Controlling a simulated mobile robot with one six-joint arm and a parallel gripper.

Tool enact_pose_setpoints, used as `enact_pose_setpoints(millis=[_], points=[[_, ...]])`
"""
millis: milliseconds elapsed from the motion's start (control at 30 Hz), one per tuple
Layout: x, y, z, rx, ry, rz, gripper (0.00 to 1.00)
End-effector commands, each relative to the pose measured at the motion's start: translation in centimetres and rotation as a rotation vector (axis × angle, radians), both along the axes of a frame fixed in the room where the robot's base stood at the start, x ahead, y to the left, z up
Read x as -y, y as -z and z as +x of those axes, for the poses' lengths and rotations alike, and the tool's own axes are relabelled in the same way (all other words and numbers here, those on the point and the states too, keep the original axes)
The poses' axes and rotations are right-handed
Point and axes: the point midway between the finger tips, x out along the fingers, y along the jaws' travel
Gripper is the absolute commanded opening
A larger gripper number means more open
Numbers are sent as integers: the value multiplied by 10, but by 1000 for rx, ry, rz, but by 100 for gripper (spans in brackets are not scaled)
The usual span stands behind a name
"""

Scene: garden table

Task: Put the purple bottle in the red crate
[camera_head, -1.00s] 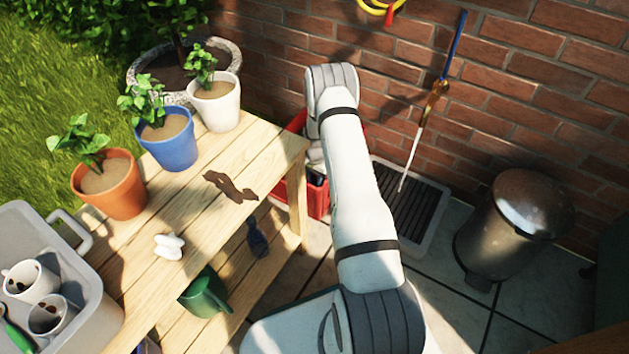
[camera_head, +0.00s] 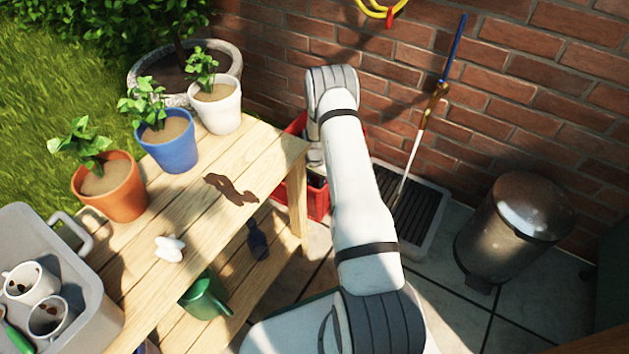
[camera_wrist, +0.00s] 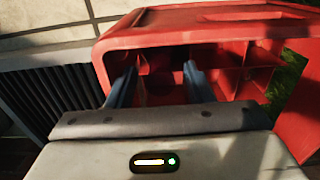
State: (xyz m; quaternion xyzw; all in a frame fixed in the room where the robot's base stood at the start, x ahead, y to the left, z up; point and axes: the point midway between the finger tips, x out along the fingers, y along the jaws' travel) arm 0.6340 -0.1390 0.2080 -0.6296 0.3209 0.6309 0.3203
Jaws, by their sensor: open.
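The red crate (camera_head: 318,202) stands on the paving beyond the table's far right end, partly hidden behind my arm. In the wrist view the crate (camera_wrist: 215,25) fills the upper middle, with inner dividers showing on the right. My gripper (camera_wrist: 158,76) is open, its two dark blue-grey fingers apart and pointing into the crate's opening. The space between the fingers is dark, and I see no bottle clearly held there. I cannot make out the purple bottle in either view; the crate's inside is shadowed and partly hidden by my gripper.
The wooden table (camera_head: 205,205) carries potted plants in orange (camera_head: 111,190), blue (camera_head: 170,146) and white (camera_head: 216,106) pots, and a grey tub (camera_head: 85,300). A green watering can (camera_head: 205,297) is on the lower shelf. A ridged mat (camera_head: 418,205) and metal bin (camera_head: 512,230) stand right.

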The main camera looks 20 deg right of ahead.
Motion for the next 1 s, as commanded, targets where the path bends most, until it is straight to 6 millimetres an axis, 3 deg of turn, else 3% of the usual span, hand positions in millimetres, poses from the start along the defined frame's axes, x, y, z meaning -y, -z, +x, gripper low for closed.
enact_pose_setpoints(millis=[300, 500, 700, 1000], points=[[1, -72, 1, 3, 1, 0, 47], [1, -104, 1, 2, 1, -1, 47], [1, -116, 0, 0, 1, 0, 47], [1, -117, 0, 0, 2, 0, 47]])
